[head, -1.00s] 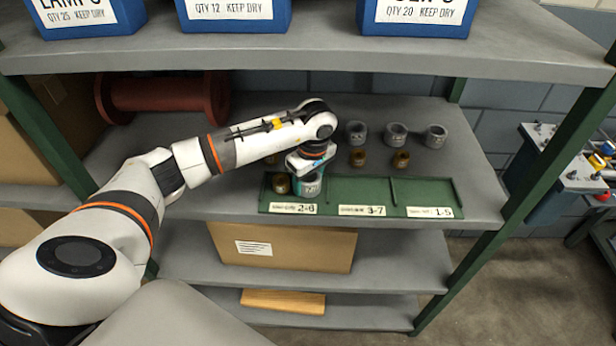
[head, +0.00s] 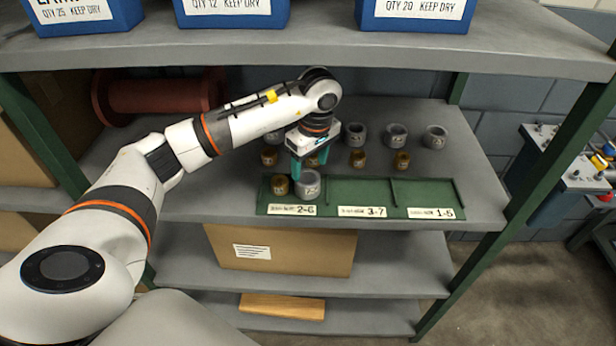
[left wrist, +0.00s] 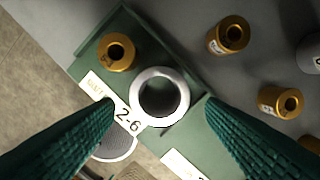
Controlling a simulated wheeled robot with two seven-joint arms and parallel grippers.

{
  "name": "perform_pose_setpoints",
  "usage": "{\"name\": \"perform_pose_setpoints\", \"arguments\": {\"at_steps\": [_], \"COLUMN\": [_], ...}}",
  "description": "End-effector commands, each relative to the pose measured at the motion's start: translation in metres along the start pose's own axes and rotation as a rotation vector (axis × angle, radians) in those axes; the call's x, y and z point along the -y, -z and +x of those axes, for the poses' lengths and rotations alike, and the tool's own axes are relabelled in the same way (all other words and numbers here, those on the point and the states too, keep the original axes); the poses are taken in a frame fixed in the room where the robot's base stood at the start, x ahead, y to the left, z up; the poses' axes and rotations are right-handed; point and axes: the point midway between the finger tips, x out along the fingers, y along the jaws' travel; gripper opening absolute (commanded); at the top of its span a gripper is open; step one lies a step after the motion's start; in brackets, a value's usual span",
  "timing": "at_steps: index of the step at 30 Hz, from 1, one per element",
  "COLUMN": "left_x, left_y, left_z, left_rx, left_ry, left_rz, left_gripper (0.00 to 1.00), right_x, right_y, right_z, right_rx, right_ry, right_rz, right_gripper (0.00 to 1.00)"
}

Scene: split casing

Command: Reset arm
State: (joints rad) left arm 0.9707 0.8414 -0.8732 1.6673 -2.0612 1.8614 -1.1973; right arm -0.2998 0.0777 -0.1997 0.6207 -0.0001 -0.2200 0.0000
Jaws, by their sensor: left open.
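My left gripper (head: 309,168) is open and empty, pointing down just above the green tray (head: 420,190) on the middle shelf. A grey ring (head: 308,187) and a brass bushing (head: 280,186) stand in the tray's left compartment, behind the label 2-6 (head: 292,210). In the left wrist view, the grey ring (left wrist: 160,97) lies between and beyond the two spread teal fingers (left wrist: 150,135), and the brass bushing (left wrist: 116,52) is beside it. The compartments labelled 3-7 and 1-5 look empty. My right gripper is not in view.
Several grey rings (head: 396,134) and brass bushings (head: 358,158) stand on the shelf behind the tray. The upper shelf (head: 330,42) with blue bins (head: 415,12) is above my arm. A green post (head: 560,130) bounds the right. A red spool (head: 158,97) lies at the back left.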

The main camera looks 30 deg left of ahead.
Motion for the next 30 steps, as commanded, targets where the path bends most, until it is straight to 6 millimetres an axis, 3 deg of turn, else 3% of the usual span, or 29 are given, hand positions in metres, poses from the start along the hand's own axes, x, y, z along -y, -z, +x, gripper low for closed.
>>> {"name": "perform_pose_setpoints", "arguments": {"at_steps": [6, 19, 22, 26, 29, 30], "left_x": [-0.001, 0.0, 0.001, 0.01, 0.017, 0.018], "left_y": [0.0, 0.0, 0.008, 0.054, 0.121, 0.151], "left_z": [-0.012, -0.012, -0.009, 0.002, 0.006, 0.003], "left_rx": [0.001, 0.0, -0.024, -0.179, -0.426, -0.55], "left_ry": [-0.001, -0.001, 0.01, 0.077, 0.159, 0.189], "left_rz": [-0.001, -0.001, 0.004, 0.018, 0.005, -0.014], "left_gripper": [0.65, 0.65, 0.65, 0.65, 0.65, 0.65], "right_x": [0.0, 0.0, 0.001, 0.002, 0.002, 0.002], "right_y": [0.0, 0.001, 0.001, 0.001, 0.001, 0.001], "right_z": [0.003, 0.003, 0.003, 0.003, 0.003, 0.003], "right_rx": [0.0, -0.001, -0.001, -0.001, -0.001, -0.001], "right_ry": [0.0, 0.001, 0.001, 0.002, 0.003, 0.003], "right_rz": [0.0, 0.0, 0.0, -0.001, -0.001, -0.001], "right_gripper": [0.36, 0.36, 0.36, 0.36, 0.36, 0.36]}}
